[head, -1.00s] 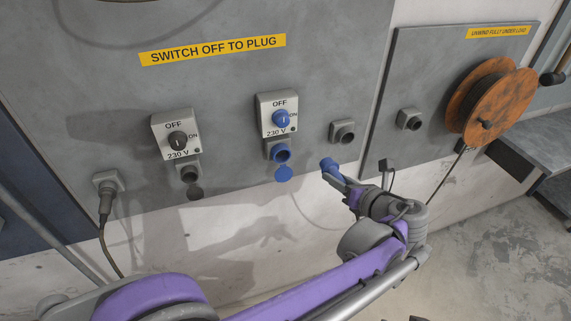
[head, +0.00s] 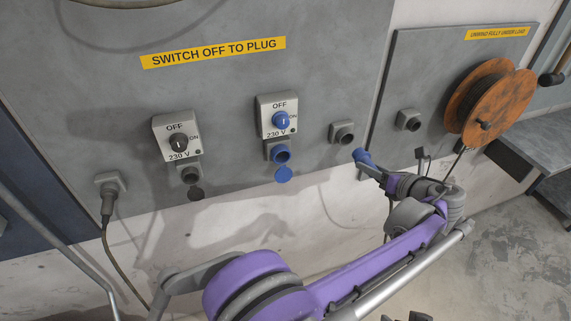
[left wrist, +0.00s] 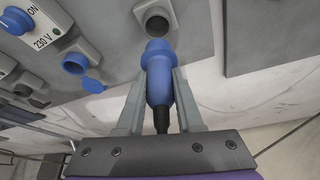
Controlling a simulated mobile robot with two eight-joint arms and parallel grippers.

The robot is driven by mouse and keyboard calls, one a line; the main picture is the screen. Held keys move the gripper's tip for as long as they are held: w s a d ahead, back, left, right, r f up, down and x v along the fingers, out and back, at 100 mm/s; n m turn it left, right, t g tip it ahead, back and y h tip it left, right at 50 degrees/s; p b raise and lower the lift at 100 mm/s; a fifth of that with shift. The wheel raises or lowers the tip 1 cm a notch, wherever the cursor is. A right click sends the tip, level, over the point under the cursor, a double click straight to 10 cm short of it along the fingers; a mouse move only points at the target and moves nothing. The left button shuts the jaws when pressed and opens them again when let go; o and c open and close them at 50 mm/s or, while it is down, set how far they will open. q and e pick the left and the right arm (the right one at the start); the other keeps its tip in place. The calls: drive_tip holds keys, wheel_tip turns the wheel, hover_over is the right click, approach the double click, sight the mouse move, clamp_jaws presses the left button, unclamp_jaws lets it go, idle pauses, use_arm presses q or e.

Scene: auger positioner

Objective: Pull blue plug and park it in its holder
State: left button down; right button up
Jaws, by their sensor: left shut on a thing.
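My left gripper (head: 371,167) is shut on the blue plug (head: 361,157), which is out of any socket and points up toward the wall panel. In the left wrist view the plug (left wrist: 158,72) sits between the two fingers, with its black cable end toward the palm. An empty grey holder (head: 342,132) on the panel is just up and left of the plug; in the left wrist view the holder (left wrist: 155,20) is directly beyond the plug's tip, with a small gap apparent. The blue socket (head: 281,153) is empty, its lid (head: 283,174) hanging open.
A blue-knobbed switch box (head: 278,115) is above the blue socket. A black-knobbed one (head: 177,138) is to its left. A plugged grey connector (head: 108,194) is at far left. A second grey holder (head: 409,120) and a rusty cable reel (head: 500,95) are at right.

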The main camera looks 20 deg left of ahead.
sight(365, 158)
use_arm(q)
drive_tip(key=shift+w, duration=0.1)
idle(0.3)
drive_tip(key=shift+w+a, duration=0.7)
drive_tip(key=shift+w, duration=0.25)
drive_tip(key=shift+w+a, duration=0.65)
drive_tip(key=shift+w, duration=0.3)
idle(0.5)
drive_tip(key=shift+w+a+p, duration=0.15)
drive_tip(key=shift+w+a, duration=0.35)
drive_tip(key=shift+w, duration=0.25)
drive_tip(key=shift+w+a+p, duration=0.15)
drive_tip(key=shift+w+a, duration=0.35)
drive_tip(key=shift+w, duration=0.2)
drive_tip(key=shift+c, duration=2.4)
unclamp_jaws()
